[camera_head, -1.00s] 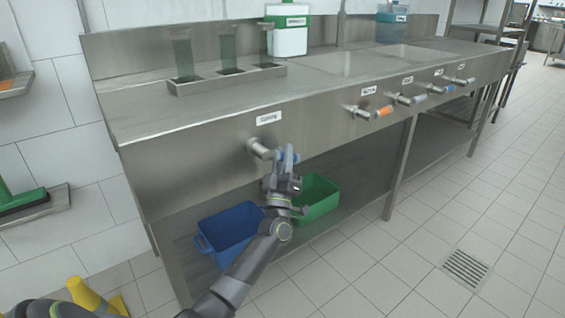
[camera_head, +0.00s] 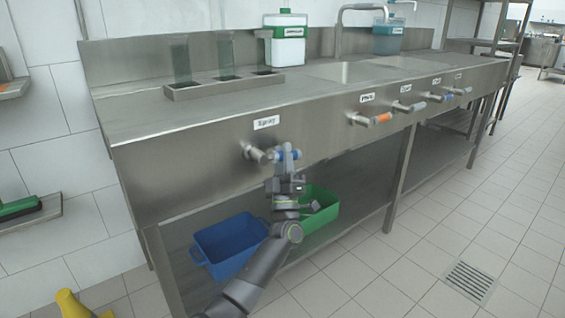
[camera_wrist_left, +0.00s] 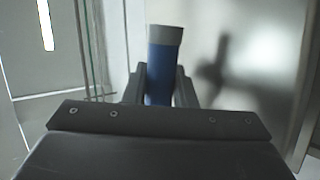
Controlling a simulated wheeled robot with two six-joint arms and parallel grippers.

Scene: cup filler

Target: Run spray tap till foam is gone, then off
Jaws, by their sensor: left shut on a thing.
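The spray tap (camera_head: 258,155) sticks out of the steel counter front under a white label (camera_head: 266,122) reading "Spray". My left gripper (camera_head: 286,156) is at the tap's handle end and shut on its blue grip. The left wrist view shows the blue handle (camera_wrist_left: 160,85) with a grey end between my two fingers (camera_wrist_left: 158,86). No foam can be made out on the counter or in the basin (camera_head: 365,70). My right gripper is not in view.
More labelled taps, one with an orange handle (camera_head: 382,118), line the counter front to the right. A blue crate (camera_head: 203,258) and a green crate (camera_head: 327,212) stand on the lower shelf. Three grey-green panels stand in a tray (camera_head: 200,92).

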